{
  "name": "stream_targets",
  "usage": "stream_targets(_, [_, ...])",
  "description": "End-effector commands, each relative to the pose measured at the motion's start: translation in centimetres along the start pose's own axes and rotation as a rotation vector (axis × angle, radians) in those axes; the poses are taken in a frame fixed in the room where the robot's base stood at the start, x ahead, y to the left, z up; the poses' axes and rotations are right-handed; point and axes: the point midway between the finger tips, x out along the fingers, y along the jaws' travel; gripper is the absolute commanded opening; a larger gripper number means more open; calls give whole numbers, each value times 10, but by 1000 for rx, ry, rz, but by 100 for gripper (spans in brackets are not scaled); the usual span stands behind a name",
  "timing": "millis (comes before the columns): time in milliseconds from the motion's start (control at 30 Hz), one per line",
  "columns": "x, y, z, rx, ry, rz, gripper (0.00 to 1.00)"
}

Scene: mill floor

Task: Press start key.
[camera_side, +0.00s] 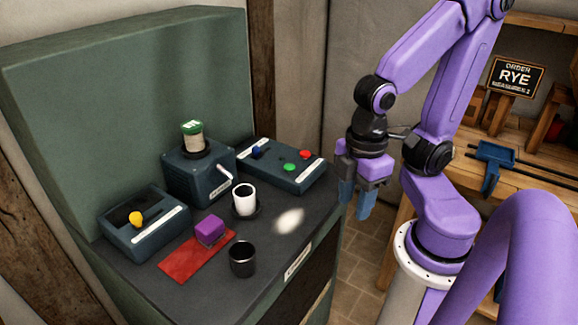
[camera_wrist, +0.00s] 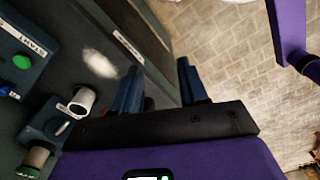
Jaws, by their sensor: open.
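A dark blue-grey control box (camera_side: 265,176) stands at the back right of the dark bench. It carries a green button (camera_side: 290,167), a red button (camera_side: 305,154) and a blue knob (camera_side: 257,150). In the wrist view, a white label (camera_wrist: 35,40) reading START lies by the green button (camera_wrist: 22,62), at the left edge. My gripper (camera_side: 356,200) is open and empty, fingers pointing down, off the right edge of the bench and apart from the box. Its fingers also show in the wrist view (camera_wrist: 158,75).
Another box with a yellow knob (camera_side: 136,218), a cranked mill (camera_side: 199,175), a white cup (camera_side: 244,200), a black cup (camera_side: 242,258) and a purple block (camera_side: 209,231) on a red mat (camera_side: 175,265) occupy the bench. A wooden shelf (camera_side: 530,178) stands behind my arm.

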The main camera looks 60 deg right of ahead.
Motion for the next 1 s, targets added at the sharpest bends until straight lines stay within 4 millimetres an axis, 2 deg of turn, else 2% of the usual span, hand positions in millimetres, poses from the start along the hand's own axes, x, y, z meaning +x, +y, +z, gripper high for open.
stream_targets(33, [0, 0, 0, 0, 0, 0, 25])
stream_targets(100, [0, 0, 0, 0, 0, 0, 3])
stream_targets(133, [0, 0, 0, 0, 0, 0, 0])
stream_targets(1000, [0, 0, 0, 0, 0, 0, 0])
